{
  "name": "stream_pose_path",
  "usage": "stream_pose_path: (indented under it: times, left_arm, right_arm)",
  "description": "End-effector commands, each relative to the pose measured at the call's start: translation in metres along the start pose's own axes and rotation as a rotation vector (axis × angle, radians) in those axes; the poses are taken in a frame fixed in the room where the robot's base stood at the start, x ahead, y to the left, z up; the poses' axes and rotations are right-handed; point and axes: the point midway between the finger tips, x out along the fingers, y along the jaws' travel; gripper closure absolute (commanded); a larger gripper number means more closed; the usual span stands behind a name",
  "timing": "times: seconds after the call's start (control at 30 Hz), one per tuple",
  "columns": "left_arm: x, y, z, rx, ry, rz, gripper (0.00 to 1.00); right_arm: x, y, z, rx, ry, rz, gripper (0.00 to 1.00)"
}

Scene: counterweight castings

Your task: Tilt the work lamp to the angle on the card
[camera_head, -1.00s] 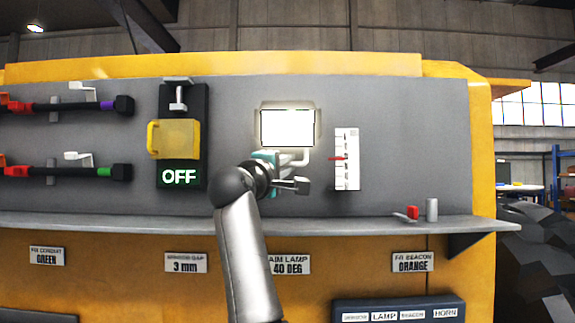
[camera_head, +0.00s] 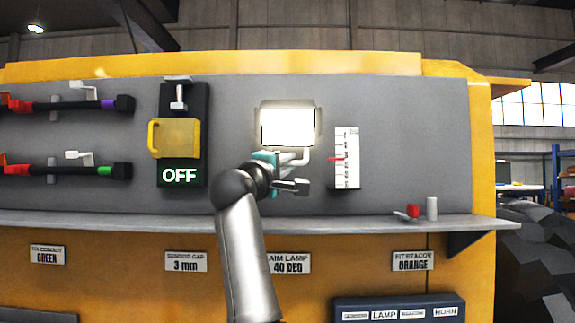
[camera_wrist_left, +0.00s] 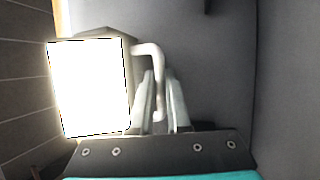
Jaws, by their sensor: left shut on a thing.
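The work lamp (camera_head: 287,127) is a lit, bright white rectangle in a pale frame on the grey panel. It fills the left of the left wrist view (camera_wrist_left: 90,88). A pale bent handle (camera_wrist_left: 150,52) comes off the lamp's side. My left gripper (camera_head: 290,160) is shut on this handle, just below the lamp; its fingers also show in the left wrist view (camera_wrist_left: 160,100). A white scale (camera_head: 347,170) with a red pointer (camera_head: 337,159) stands right of the lamp; its marks are too small to read. The card (camera_head: 289,263) below reads "AIM LAMP 40 DEG". My right gripper is not seen.
A yellow-handled switch unit (camera_head: 176,138) showing OFF is left of the lamp. Dark bars with coloured ends (camera_head: 85,104) are at far left. A ledge (camera_head: 350,224) runs below, with a red piece (camera_head: 412,211) and a grey cylinder (camera_head: 432,209) on it at right.

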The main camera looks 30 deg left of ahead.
Motion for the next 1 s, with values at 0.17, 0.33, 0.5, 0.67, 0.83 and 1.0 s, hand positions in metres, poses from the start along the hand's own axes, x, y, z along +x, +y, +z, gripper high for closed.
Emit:
stream_pose_path:
  times: [0.17,0.33,0.5,0.67,0.83,1.0]
  left_arm:
    - [0.008,-0.005,-0.003,0.032,-0.001,0.079,1.0]
    - [0.018,-0.004,-0.007,0.035,0.0,0.092,1.0]
    - [0.018,-0.005,-0.008,0.035,0.001,0.093,1.0]
    - [0.018,-0.005,-0.008,0.035,0.001,0.092,0.83]
    - [0.018,-0.005,-0.008,0.035,0.001,0.092,0.64]
    - [0.018,-0.005,-0.008,0.035,0.0,0.091,0.55]
  right_arm:
    - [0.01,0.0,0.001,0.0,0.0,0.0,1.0]
    - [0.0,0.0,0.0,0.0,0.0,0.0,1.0]
    - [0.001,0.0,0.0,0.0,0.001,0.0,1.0]
    - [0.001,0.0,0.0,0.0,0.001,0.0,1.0]
    - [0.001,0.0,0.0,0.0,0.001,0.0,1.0]
    - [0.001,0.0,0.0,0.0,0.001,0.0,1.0]
